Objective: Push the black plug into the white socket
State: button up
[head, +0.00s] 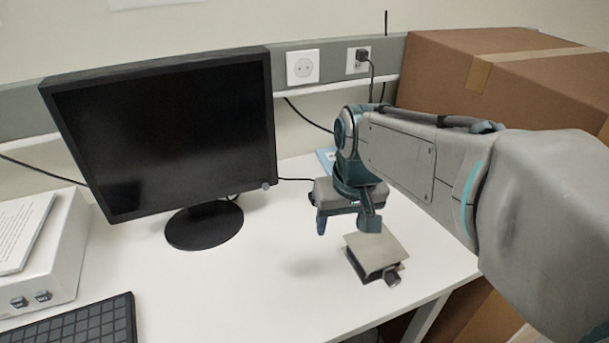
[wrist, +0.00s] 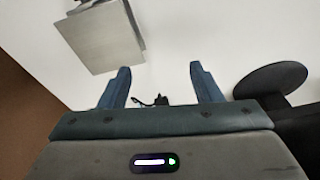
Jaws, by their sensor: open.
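A white socket (head: 303,67) with an empty round face is on the grey wall rail, right of the monitor. My gripper (head: 345,226) is open and empty above the white desk, well below and in front of the socket. Its two blue fingers (wrist: 157,70) stand apart in the wrist view. A small black object, which looks like the black plug (wrist: 161,100), shows between the finger bases, partly hidden by the gripper body. The plug is not visible in the head view. A thin black cable (head: 295,179) runs along the desk toward the area behind my gripper.
A second outlet (head: 351,67) holds a black plug. The monitor (head: 165,130) is at left, a cardboard box (head: 430,80) at right. The front middle of the desk is clear.

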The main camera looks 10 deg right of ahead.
jog(key=w+r+n+g, duration=0.1)
jog(key=w+r+g, duration=0.1)
jog(key=w, duration=1.7)
jog(key=shift+w+a+r, duration=0.3)
jog(key=shift+a+r, duration=0.05)
jog(key=shift+r, duration=0.3)
notch_tip(320, 180, down, 8)
jog(key=shift+f+b, duration=0.25)
jog(key=shift+b, duration=0.1)
jog(key=shift+f, duration=0.1)
jog(key=shift+w+d+f, duration=0.1)
jog(key=shift+d+f, duration=0.1)
jog(key=shift+f, duration=1.1)
jog(key=shift+d+f, duration=0.2)
jog(key=shift+f, duration=1.1)
